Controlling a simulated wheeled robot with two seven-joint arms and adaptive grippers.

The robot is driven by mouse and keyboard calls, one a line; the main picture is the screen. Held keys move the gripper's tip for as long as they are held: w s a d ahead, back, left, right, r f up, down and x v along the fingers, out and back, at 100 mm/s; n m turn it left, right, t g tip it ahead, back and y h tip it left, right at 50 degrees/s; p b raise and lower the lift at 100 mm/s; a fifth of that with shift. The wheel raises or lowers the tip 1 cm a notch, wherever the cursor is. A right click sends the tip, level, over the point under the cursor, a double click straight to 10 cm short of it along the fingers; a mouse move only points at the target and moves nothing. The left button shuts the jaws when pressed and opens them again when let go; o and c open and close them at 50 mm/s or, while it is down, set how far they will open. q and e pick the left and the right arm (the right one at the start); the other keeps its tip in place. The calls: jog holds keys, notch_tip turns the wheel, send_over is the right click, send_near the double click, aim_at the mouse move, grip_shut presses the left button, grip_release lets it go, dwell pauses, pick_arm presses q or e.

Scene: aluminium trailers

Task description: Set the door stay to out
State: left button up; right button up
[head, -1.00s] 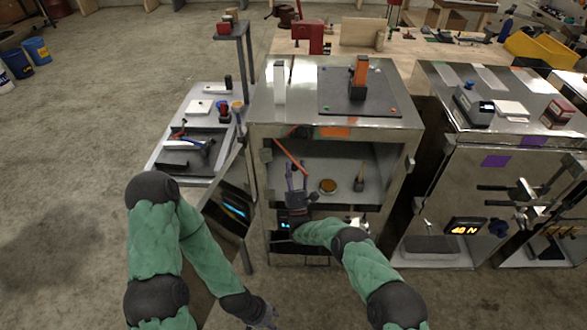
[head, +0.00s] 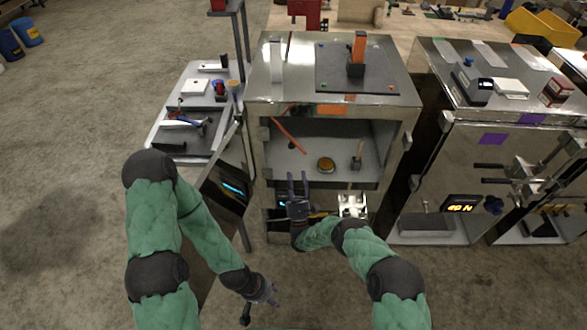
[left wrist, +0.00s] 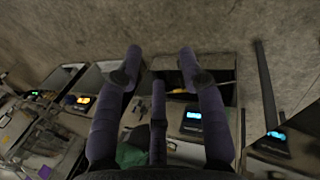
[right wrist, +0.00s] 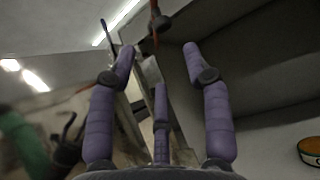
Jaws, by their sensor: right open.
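The door stay appears to be the thin orange-red rod (head: 290,135) slanting across the upper left of the open cabinet (head: 395,160). A dark rod with a red part (right wrist: 155,22) shows at the top of the right wrist view, ahead of the fingers. My right gripper (head: 298,178) is open and empty at the cabinet's front, below the rod and apart from it. My left gripper (head: 273,293) is low in front of the cabinet. Its fingers are spread and empty in the left wrist view (left wrist: 160,60). The cabinet door (head: 228,180) stands open on the left.
Inside the cabinet are a round orange-topped button (head: 326,164) and a small upright handle (head: 357,158). A side table with tools (head: 180,148) stands left of the open door. A closed metal cabinet (head: 490,175) stands to the right.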

jog(key=shift+s+f, duration=0.15)
jog(key=shift+f, duration=0.05)
